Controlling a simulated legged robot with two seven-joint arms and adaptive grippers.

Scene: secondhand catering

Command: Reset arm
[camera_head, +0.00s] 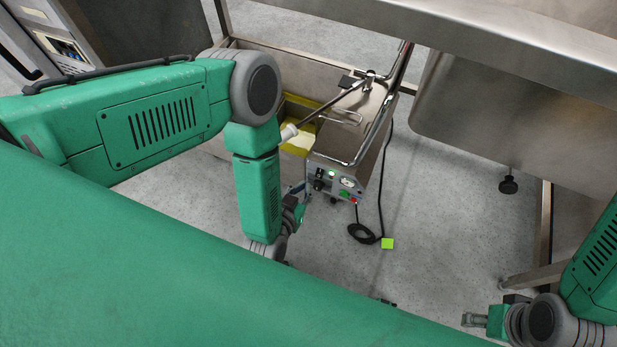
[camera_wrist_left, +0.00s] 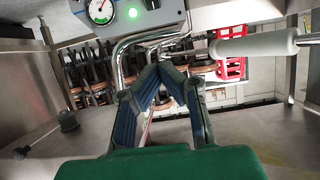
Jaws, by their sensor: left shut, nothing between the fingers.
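My left arm reaches in from the left in the head view and bends downward in front of a steel fryer-like unit (camera_head: 340,180). My left gripper (camera_head: 300,192) is partly hidden there by its own wrist. In the left wrist view, the left gripper (camera_wrist_left: 158,72) has its two blue-padded fingers meeting at the tips, with nothing between them. My right arm shows at the lower right of the head view.
The unit has a yellowish well (camera_head: 299,138) and a long pale-ended handle (camera_head: 290,131) close to my left forearm. A steel table (camera_head: 490,40) stands above right. The wrist view shows a gauge (camera_wrist_left: 100,10) and a red rack (camera_wrist_left: 232,66).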

